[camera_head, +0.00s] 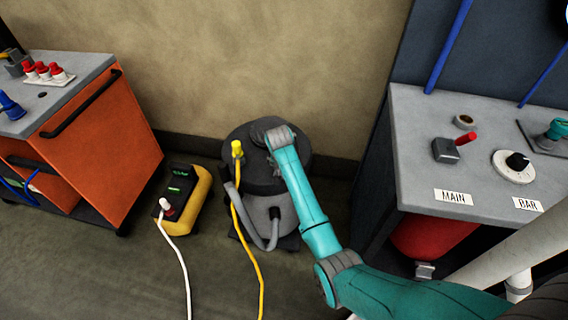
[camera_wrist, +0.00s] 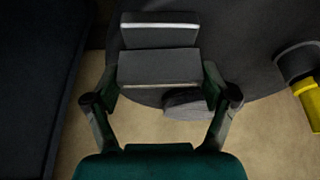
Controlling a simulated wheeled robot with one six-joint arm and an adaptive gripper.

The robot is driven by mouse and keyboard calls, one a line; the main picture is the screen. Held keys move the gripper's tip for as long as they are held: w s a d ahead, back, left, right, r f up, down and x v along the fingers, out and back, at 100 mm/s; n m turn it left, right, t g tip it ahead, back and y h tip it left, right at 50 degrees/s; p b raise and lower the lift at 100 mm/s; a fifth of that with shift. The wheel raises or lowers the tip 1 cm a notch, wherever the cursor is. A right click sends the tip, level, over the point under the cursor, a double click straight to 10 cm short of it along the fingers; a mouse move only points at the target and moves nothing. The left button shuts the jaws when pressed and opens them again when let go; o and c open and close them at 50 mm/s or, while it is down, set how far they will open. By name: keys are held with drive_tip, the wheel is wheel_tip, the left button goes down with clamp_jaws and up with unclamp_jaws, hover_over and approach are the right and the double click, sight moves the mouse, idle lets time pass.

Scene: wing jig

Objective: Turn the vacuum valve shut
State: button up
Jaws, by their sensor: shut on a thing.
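My gripper (camera_head: 270,137) is over the lid of a dark grey vacuum cleaner (camera_head: 289,184), at the middle of the head view. In the wrist view, my gripper's two fingers (camera_wrist: 161,76) stand on either side of a dark grey block (camera_wrist: 158,66) with a pale lower edge and are shut on it. The block lies against the dark round lid (camera_wrist: 245,70). Whether this block is a valve I cannot tell. On the grey bench at right, a red lever (camera_head: 466,139) rises from a grey box near a label reading MAIN.
A yellow plug (camera_head: 237,150) with a yellow cable is on the vacuum cleaner. A yellow-and-black power unit (camera_head: 187,195) stands left of it. An orange cabinet (camera_head: 105,145) is at left. A white dial (camera_head: 514,167) is on the right bench. Floor is clear between cabinet and power unit.

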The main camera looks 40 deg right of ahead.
drive_tip(key=shift+m, duration=0.4)
drive_tip(key=o, duration=1)
drive_tip(key=v, duration=1.2)
drive_tip(key=shift+w+a, duration=0.1)
drive_tip(key=shift+w, duration=0.05)
